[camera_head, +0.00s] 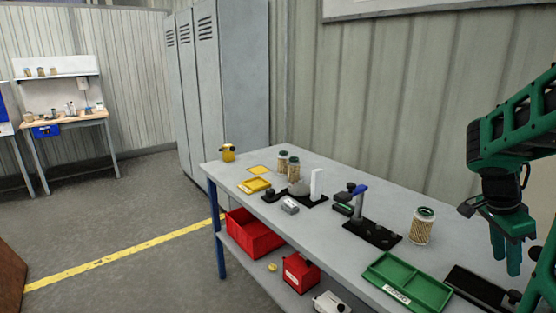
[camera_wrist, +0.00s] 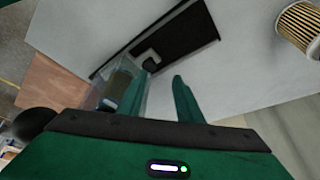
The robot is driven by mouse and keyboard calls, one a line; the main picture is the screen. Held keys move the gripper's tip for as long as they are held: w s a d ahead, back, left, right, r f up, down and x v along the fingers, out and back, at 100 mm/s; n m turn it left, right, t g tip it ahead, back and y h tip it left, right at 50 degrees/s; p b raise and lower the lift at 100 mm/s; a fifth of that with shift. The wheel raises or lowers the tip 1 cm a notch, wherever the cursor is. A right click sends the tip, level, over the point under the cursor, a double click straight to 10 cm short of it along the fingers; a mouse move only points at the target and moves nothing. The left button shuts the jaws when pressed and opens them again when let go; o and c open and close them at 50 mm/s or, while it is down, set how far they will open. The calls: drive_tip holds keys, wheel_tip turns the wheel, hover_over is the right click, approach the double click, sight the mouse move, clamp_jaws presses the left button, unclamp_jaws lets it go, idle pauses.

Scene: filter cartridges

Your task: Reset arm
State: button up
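My gripper (camera_head: 506,262) hangs at the right of the head view, fingers pointing down, above the right end of the grey workbench (camera_head: 335,240). In the wrist view its fingers (camera_wrist: 148,95) stand apart with no held thing visible between them. A filter cartridge (camera_head: 423,226) with a dark green cap and pleated tan body stands upright on the bench, left of my gripper and apart from it. A cartridge also shows at the wrist view's upper right (camera_wrist: 299,25). Two more cartridges (camera_head: 283,161) (camera_head: 294,169) stand farther back.
A green divided tray (camera_head: 407,284) and a black plate (camera_head: 478,287) lie near my gripper. A black fixture with a blue-topped post (camera_head: 360,203) stands mid-bench. Red bins (camera_head: 255,234) (camera_head: 301,272) sit on the lower shelf. Grey lockers (camera_head: 225,80) and a wall stand behind.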

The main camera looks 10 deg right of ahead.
drive_tip(key=w+a+n+t+y, duration=0.1)
drive_tip(key=w+a+n+t, duration=0.1)
drive_tip(key=w+a+n, duration=0.4)
drive_tip(key=w+a+n+t+y, duration=0.15)
drive_tip(key=a+n, duration=0.25)
drive_tip(key=a, duration=0.5)
drive_tip(key=a+n+t+y, duration=0.2)
drive_tip(key=a+n+t, duration=0.1)
drive_tip(key=a+n, duration=1.15)
drive_tip(key=s+d+m+g, duration=0.2)
drive_tip(key=s+d+m, duration=0.2)
drive_tip(key=s, duration=0.4)
drive_tip(key=s+d+f+m+g, duration=0.1)
drive_tip(key=s+d+m+g, duration=0.2)
drive_tip(key=s+d+m, duration=0.2)
drive_tip(key=s, duration=0.3)
drive_tip(key=shift+s, duration=0.4)
drive_tip(key=shift+m, duration=0.25)
drive_tip(key=shift+w+d+f, duration=0.1)
drive_tip(key=shift+w+f, duration=0.15)
drive_tip(key=shift+w, duration=0.4)
